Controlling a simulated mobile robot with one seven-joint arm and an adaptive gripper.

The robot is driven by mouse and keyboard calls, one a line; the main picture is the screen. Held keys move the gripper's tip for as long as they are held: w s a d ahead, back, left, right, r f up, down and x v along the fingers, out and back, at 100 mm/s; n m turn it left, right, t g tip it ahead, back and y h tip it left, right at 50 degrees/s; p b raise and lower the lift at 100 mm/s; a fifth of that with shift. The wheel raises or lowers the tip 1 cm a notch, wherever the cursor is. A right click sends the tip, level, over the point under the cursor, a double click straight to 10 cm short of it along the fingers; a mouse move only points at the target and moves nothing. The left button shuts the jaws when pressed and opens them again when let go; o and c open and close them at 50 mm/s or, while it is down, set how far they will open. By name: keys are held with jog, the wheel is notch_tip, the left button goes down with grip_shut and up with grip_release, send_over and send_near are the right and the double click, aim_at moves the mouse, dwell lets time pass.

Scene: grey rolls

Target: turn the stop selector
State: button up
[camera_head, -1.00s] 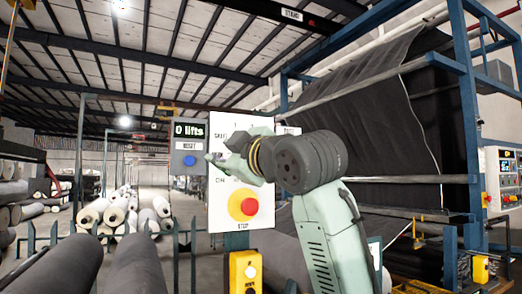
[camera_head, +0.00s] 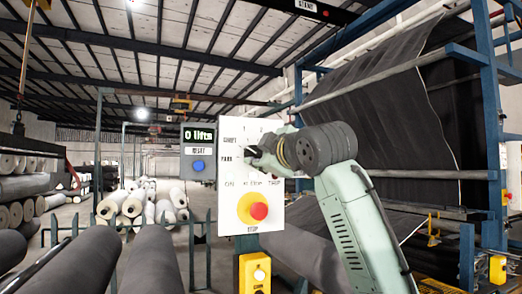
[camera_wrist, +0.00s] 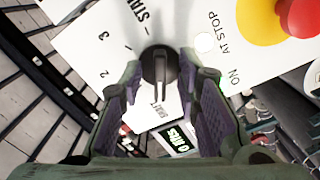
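The selector is a black knob (camera_wrist: 158,70) on a white control panel (camera_wrist: 90,38), with a pale pointer line along its handle. My gripper (camera_wrist: 166,82) is open, with one finger on each side of the knob. I cannot tell whether the fingers touch it.
A red stop button (camera_head: 259,211) on a yellow base sits low on the panel. A grey box with a "0 lifts" display (camera_head: 199,135) and a blue button (camera_head: 198,166) is at its left. A yellow box (camera_head: 255,272) is below. Dark rolls (camera_head: 70,265) lie in front.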

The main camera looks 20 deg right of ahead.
jog(key=shift+w, duration=0.25)
grip_shut()
dwell(0.4)
